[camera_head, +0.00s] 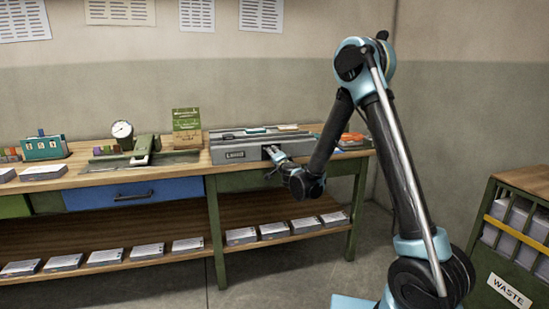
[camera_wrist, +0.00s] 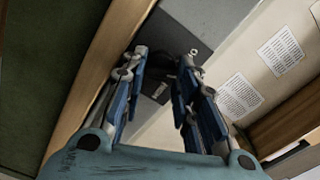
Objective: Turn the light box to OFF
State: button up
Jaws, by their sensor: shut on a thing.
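The light box (camera_head: 228,157) is a wide grey box on the right part of the wooden bench, with a dark label plate on its front. My gripper (camera_head: 271,153) is at the right part of that front face. In the wrist view, my gripper's blue fingers (camera_wrist: 164,60) point at the box's dark grey face (camera_wrist: 190,22). A dark knob-like part (camera_wrist: 166,66) shows dimly between the fingertips, and they are shut on it. The fingers hide much of it, and I cannot read its position or any OFF mark.
The green bench (camera_head: 213,220) has a blue drawer (camera_head: 135,194) and a lower shelf with paper stacks. A waste crate (camera_head: 515,240) stands at the right.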

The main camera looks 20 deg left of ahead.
jog(key=n, duration=0.5)
dwell(0.6)
jog(key=o, duration=1.1)
jog(key=shift+c, duration=0.2)
jog(key=v, duration=1.2)
jog(key=shift+a, duration=0.1)
